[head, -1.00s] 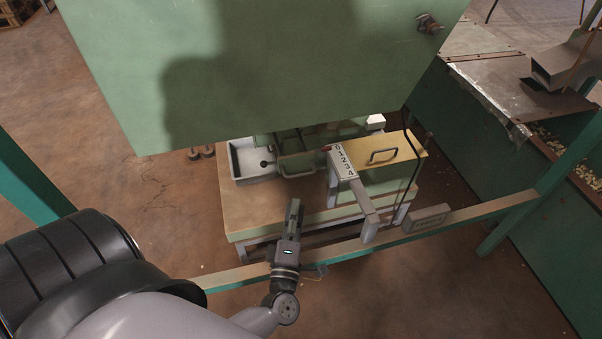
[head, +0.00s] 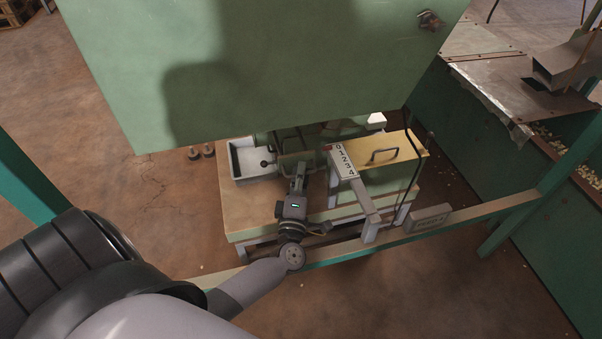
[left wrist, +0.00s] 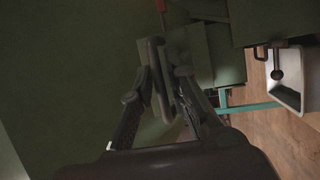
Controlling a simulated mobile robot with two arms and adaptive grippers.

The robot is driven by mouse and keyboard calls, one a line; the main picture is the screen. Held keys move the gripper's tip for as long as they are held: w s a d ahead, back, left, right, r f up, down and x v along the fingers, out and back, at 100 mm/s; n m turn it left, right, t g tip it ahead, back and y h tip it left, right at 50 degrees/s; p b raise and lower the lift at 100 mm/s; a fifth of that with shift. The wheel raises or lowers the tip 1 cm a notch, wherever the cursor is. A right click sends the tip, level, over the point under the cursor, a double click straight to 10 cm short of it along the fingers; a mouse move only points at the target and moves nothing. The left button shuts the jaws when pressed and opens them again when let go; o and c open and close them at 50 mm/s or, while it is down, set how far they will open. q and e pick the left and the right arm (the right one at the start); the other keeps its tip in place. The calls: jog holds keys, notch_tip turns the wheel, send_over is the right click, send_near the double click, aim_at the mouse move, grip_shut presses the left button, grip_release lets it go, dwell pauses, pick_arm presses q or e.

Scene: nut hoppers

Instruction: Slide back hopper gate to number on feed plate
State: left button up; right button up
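The number plate (head: 344,162), marked 0 to 4, lies on a grey bar beside a yellow plate with a handle (head: 384,156). A red pointer (head: 328,149) sits by its 0 end; red also shows at the top of the left wrist view (left wrist: 160,5). Left of the numbers is a green gate-like part under the hopper (head: 295,142). My left gripper (head: 299,169) is in front of it. In the left wrist view, my open fingers (left wrist: 163,78) are on either side of a dark loop handle (left wrist: 157,60) on a green surface; contact is unclear. My right gripper is not in view.
The large green hopper (head: 260,70) overhangs the work table (head: 240,212). A white tray (head: 240,170) stands at the table's left. A long rail (head: 335,252) with a small sign plate (head: 428,218) crosses in front. A black cable hangs right of the yellow plate.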

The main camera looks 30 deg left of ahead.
pick_arm(q)
grip_shut()
jog(key=shift+d, duration=0.1)
dwell(0.4)
jog(key=s+d+p, duration=0.1)
jog(key=s+d, duration=0.5)
jog(key=d, duration=0.1)
jog(key=shift+s+d+f+p, duration=0.2)
jog(key=shift+d+p, duration=0.05)
jog(key=shift+p, duration=0.15)
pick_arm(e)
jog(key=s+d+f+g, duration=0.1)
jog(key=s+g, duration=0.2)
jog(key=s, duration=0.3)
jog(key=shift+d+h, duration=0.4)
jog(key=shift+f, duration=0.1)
pick_arm(q)
jog(key=shift+c, duration=0.2)
grip_release()
jog(key=shift+o, duration=0.8)
jog(key=shift+s+d+r, duration=0.1)
jog(key=shift+s+r, duration=0.05)
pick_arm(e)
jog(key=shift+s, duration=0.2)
